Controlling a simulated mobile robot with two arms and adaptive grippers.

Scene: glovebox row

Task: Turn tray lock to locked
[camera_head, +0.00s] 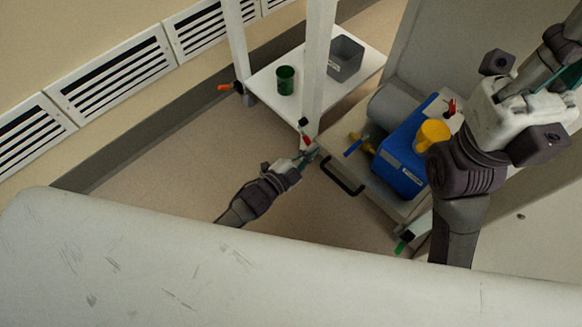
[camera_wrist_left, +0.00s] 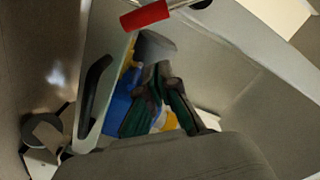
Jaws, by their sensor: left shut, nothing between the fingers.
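A red lever (camera_head: 306,141) with a black tip stands at the left corner of the sliding tray (camera_head: 337,160), by the white frame post; I take it to be the tray lock. In the left wrist view a red grip (camera_wrist_left: 145,15) on a metal rod shows at the top. My left gripper (camera_head: 310,156) is close below the red lever, shut and empty; I cannot tell whether it touches. Its green-padded fingers (camera_wrist_left: 157,78) also show in the left wrist view. My right arm is at the right; part of its gripper (camera_head: 569,76) shows at the edge, its jaws unclear.
The tray has a black handle (camera_head: 343,182) in front. It carries a blue box (camera_head: 402,158), a yellow cup (camera_head: 432,133) and a grey cylinder (camera_head: 393,104). A white shelf (camera_head: 318,85) behind holds a green cup (camera_head: 285,80) and a grey bin (camera_head: 345,60). Floor at left is clear.

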